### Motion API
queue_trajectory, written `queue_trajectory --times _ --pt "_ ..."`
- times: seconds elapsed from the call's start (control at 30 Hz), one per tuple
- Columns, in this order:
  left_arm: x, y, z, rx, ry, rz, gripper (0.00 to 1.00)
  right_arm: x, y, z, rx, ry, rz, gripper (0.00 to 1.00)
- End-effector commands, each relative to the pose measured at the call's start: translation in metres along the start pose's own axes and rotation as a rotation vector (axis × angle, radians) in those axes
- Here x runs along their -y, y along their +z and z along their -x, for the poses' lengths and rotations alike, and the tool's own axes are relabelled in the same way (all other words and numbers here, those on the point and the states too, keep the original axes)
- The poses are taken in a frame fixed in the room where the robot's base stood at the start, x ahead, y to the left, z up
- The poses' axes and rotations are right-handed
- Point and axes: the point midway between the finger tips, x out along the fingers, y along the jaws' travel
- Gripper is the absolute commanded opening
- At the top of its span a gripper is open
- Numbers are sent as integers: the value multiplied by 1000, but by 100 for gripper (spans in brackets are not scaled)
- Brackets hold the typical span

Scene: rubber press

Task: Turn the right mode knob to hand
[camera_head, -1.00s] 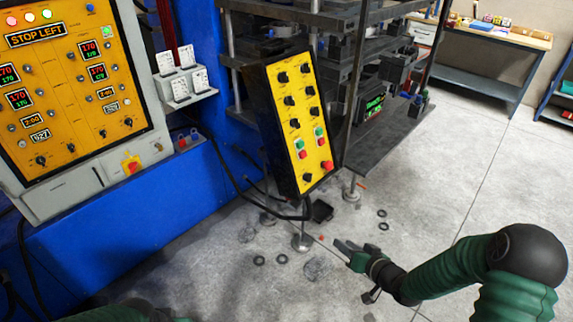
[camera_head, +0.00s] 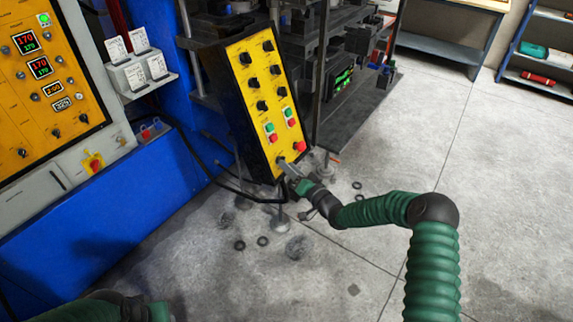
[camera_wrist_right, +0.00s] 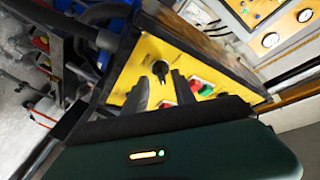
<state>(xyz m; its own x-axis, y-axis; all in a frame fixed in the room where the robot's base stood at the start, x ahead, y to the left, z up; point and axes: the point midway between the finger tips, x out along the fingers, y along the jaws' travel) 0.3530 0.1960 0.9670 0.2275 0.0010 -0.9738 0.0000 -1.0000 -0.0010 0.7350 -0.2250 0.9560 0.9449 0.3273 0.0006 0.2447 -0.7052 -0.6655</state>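A tilted yellow control panel (camera_head: 262,92) in a black box carries two columns of black knobs and, lower down, green and red buttons. In the right wrist view, one black knob (camera_wrist_right: 160,68) on the yellow panel face (camera_wrist_right: 137,97) lies just beyond the fingertips. Labels are unreadable.
A red button (camera_head: 299,146) sits just right of my right gripper. A cable hangs below the panel box. The press shelves (camera_head: 362,115) stand behind it on the right, and a larger orange control cabinet (camera_head: 40,85) stands at the left. The floor at right is open.

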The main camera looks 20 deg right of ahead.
Motion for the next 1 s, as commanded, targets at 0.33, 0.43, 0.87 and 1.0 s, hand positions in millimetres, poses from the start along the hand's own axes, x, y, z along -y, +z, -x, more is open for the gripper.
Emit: queue_trajectory --times 0.33,0.43,0.87,1.0 --pt "0 0 1 0 0 0 36 -1 1 -17 1 2 0 32" --pt "0 0 1 0 0 0 36 -1 1 -17 1 1 0 28" --pt "0 0 0 0 0 0 36 -2 0 -16 0 2 1 0" --pt "0 1 -5 0 0 0 36 -3 1 -16 0 -4 16 0"
